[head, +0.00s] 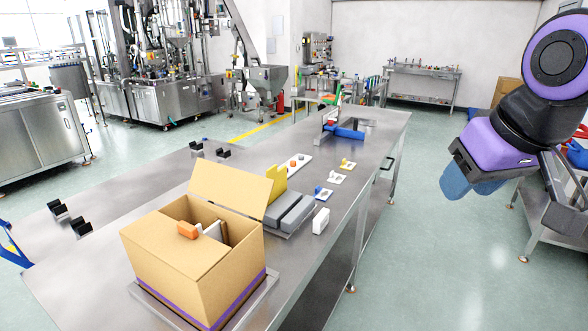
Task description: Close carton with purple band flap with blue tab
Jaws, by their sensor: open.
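The cardboard carton (180,268) stands on the near end of the steel table, with a purple band (247,297) around its base. One flap (232,190) stands raised at the far side, and the carton's top is at least partly open. An orange piece (188,230) and a pale grey piece (212,231) show at the opening. I cannot make out a blue tab on any flap. My gripper (470,183), purple with blue fingers, is open and empty at the right, over the floor and well away from the carton.
The steel table (330,190) runs away from me. Behind the carton lie a grey block (290,212), a yellow holder (276,183), a white block (320,221) and small white plates with parts. A blue fixture (345,132) stands farther back.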

